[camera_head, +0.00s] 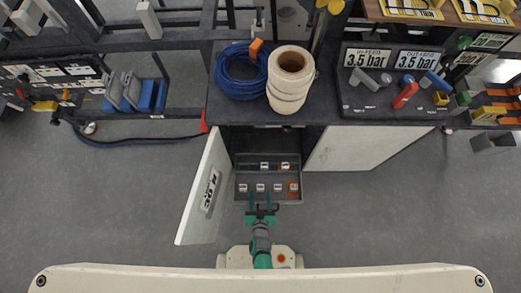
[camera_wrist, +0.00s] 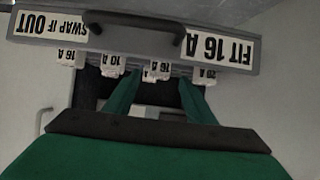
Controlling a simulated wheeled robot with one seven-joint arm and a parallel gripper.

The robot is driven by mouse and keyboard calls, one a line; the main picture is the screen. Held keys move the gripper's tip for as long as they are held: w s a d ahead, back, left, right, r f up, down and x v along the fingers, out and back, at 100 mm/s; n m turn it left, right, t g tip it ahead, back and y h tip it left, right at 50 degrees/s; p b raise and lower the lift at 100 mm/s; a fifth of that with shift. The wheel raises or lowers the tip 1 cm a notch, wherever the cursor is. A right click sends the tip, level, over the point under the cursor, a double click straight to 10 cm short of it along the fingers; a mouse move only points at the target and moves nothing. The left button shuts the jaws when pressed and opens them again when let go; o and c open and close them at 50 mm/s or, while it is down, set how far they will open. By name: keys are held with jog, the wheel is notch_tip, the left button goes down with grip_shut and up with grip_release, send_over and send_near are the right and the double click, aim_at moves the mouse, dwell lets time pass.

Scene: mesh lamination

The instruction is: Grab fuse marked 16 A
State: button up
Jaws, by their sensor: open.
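The fuses sit in a grey open drawer (camera_head: 268,202) in the cabinet under the bench, several in a front row and two behind. In the wrist view, upside down, labels read 16 A on the left fuse (camera_wrist: 66,57), 10 A on another fuse (camera_wrist: 112,62), 16 A on a middle fuse (camera_wrist: 156,70) and apparently 20 A on the right fuse (camera_wrist: 207,73). My gripper (camera_head: 260,198) is open at the drawer's front edge. In the wrist view its green fingers (camera_wrist: 159,82) are spread, with the middle 16 A fuse beyond and between their tips. Contact cannot be judged.
The drawer front reads "FIT 16 A" and "SWAP IF OUT" and has a dark handle (camera_wrist: 135,27). An open white cabinet door (camera_head: 205,190) stands left of my gripper. The floor in front is clear.

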aim_at(261, 187)
jog(key=x, duration=0.4)
jog(key=shift+w+r, duration=0.2)
jog(key=shift+w, duration=0.1)
jog(key=shift+w+d+f, duration=0.1)
jog(key=shift+w+f, duration=0.2)
jog(key=shift+w, duration=0.2)
jog(key=c, duration=1.2)
jog(key=shift+r, duration=0.15)
